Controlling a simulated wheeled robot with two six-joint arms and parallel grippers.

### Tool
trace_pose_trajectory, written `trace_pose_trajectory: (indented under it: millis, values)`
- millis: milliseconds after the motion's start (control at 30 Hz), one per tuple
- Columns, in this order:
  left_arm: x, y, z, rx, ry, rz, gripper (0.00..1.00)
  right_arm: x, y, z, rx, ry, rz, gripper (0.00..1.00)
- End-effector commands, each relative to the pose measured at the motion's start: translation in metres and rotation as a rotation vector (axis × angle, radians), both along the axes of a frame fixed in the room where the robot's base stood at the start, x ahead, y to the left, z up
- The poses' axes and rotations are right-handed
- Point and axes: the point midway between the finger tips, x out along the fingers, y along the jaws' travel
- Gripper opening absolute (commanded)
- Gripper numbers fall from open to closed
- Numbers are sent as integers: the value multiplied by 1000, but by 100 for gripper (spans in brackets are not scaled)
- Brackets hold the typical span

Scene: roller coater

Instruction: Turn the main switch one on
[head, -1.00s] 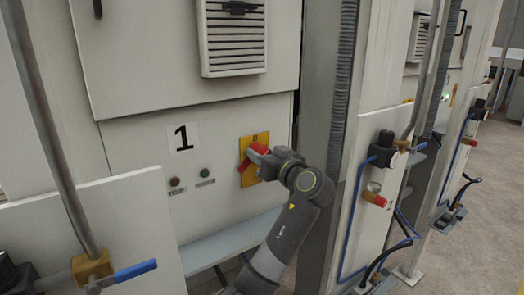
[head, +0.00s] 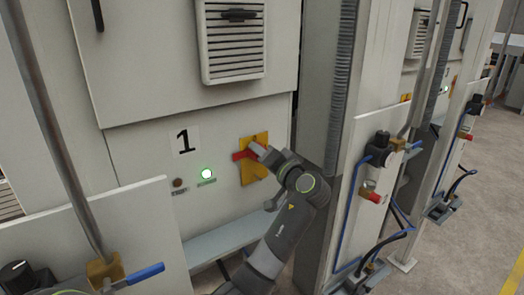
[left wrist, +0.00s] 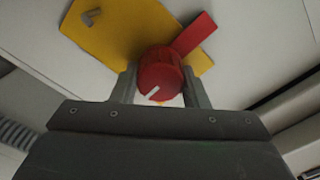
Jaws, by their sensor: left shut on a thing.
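The main switch is a red rotary knob with a lever (head: 243,155) on a yellow plate (head: 257,167), on the cabinet panel marked with a black 1 (head: 184,140). The lever points left, nearly level, in the head view. My left gripper (head: 257,150) is shut on the knob and partly covers it. In the left wrist view the round red knob (left wrist: 158,72) with a white mark sits between the two fingers, its lever (left wrist: 194,33) pointing up and right. The green lamp (head: 207,173) left of the switch is lit. My right gripper is out of view.
A dark reddish button (head: 178,183) sits left of the lamp. A vent (head: 233,40) is above. A grey ledge (head: 235,236) runs below the panel. A pipe with a blue-handled valve (head: 140,274) stands at front left. More valves and blue hoses (head: 378,150) are at right.

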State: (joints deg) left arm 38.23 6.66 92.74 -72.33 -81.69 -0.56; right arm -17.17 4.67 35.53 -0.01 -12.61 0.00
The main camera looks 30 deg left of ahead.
Motion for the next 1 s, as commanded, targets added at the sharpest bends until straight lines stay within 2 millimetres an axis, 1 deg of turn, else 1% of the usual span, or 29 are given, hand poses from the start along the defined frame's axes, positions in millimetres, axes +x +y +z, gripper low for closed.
trace_pose_trajectory:
  millis: [133, 567, 600, 733, 767, 1000]
  values:
    - [0, 0, 0, 8, 23, -2, 18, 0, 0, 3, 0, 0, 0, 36]
    - [0, 0, 0, 13, 31, -1, 18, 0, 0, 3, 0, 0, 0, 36]
    - [0, 0, 0, 13, 31, -1, 43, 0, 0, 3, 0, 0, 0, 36]
    - [0, 0, 0, 12, 31, -1, 60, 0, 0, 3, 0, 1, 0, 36]
    - [0, 0, 0, 12, 31, -1, 63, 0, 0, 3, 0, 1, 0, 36]
    - [0, 0, 0, 12, 30, 0, 63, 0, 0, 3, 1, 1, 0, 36]
